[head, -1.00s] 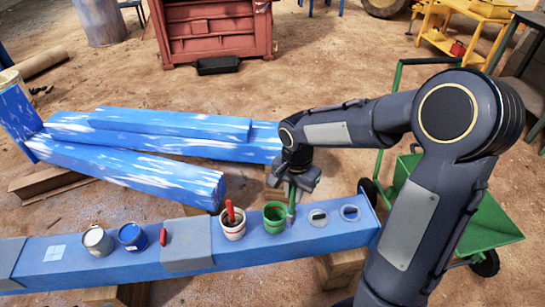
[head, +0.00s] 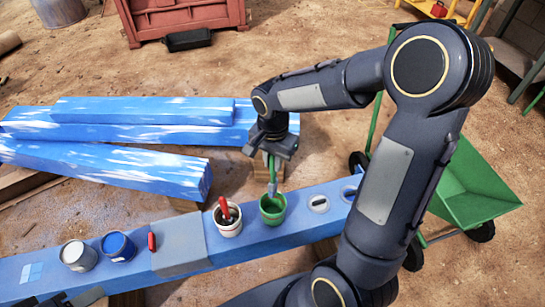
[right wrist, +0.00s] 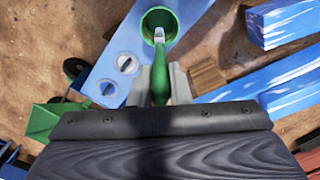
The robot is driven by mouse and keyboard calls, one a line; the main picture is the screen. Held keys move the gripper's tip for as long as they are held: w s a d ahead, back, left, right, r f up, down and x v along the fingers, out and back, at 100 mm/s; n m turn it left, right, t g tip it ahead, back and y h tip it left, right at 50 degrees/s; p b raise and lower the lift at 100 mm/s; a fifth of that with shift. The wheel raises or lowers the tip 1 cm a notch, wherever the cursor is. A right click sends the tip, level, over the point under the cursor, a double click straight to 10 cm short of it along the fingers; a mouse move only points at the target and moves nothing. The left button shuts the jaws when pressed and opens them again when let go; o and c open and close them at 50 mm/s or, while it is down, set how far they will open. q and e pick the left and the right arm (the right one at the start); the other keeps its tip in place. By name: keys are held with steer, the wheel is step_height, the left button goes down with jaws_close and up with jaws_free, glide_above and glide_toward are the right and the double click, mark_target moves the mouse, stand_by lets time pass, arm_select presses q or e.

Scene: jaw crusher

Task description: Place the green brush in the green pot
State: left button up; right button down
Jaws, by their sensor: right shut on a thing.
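My right gripper (head: 272,155) is shut on the green brush (head: 271,178), which hangs tip down, nearly upright. The green pot (head: 273,217) stands on the blue beam, right below the brush. In the right wrist view the brush (right wrist: 159,75) runs from between the fingers to the mouth of the green pot (right wrist: 175,12). Its tip overlaps the opening; I cannot tell if it is inside or just above. A dark part at the bottom left of the head view seems to be my left gripper (head: 62,300); its jaws are not clear.
The blue beam (head: 185,287) also bears a white pot (head: 228,229) with a red-handled brush, a blue pot (head: 118,247), a grey-white pot (head: 78,256) and a red object (head: 152,242). A green cart (head: 470,190) stands behind.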

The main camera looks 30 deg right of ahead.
mark_target(273, 188)
step_height(273, 188, down, 13)
steer(key=b, duration=0.9)
steer(key=shift+r, duration=0.1)
steer(key=c, duration=1.3)
jaws_free()
